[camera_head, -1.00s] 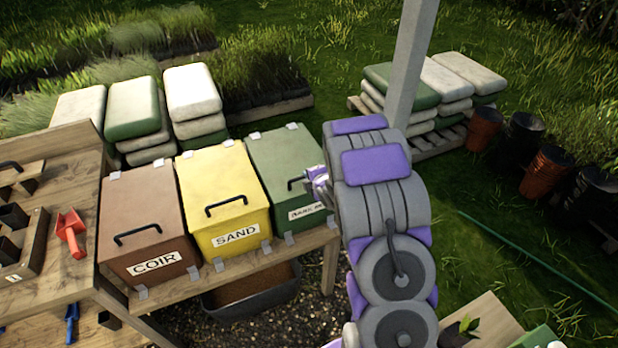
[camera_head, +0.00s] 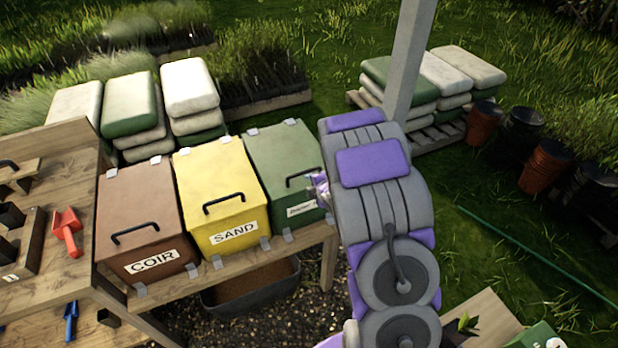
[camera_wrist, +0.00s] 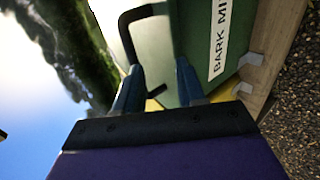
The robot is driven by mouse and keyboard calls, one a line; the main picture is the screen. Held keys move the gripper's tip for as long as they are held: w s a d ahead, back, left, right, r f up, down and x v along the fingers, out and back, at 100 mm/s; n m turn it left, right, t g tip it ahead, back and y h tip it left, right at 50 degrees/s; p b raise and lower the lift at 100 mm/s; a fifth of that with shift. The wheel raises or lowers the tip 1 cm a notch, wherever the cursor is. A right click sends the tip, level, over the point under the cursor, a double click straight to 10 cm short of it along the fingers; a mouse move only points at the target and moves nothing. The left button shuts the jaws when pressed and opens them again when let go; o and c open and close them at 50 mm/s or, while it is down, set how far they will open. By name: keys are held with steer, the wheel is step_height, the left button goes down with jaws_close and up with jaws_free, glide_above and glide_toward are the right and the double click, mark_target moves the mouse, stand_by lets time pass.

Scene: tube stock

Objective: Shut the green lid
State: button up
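The green lid (camera_head: 282,150) lies on the green bin (camera_head: 298,209), the right one in a row of bins, and looks down on it. Its black handle (camera_head: 301,180) also shows in the wrist view (camera_wrist: 127,30). My gripper (camera_head: 319,187) is at the lid's right front edge, close to the handle, partly hidden behind my arm. In the wrist view its two fingers (camera_wrist: 158,78) stand apart, with the handle's lower end close to the left finger. I cannot tell whether they touch. The "BARK MI..." label (camera_wrist: 219,38) is on the bin's front.
A yellow SAND bin (camera_head: 233,234) and a brown COIR bin (camera_head: 152,264) stand left of the green bin on a wooden bench (camera_head: 210,272). A grey post (camera_head: 408,65) rises behind my arm. A dark tub (camera_head: 250,288) sits under the bench.

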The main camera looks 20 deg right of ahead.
steer(key=v, duration=0.7)
steer(key=shift+w+r, duration=0.3)
steer(key=shift+r, duration=0.1)
steer(key=shift+d+b, duration=0.1)
steer(key=shift+b, duration=0.5)
steer(key=s+b, duration=0.1)
steer(key=b, duration=0.2)
steer(key=r+b, duration=0.1)
steer(key=b, duration=0.1)
steer(key=shift+s+r+t+b, duration=0.25)
steer(key=shift+s+t+b, duration=0.05)
steer(key=shift+s+b, duration=0.1)
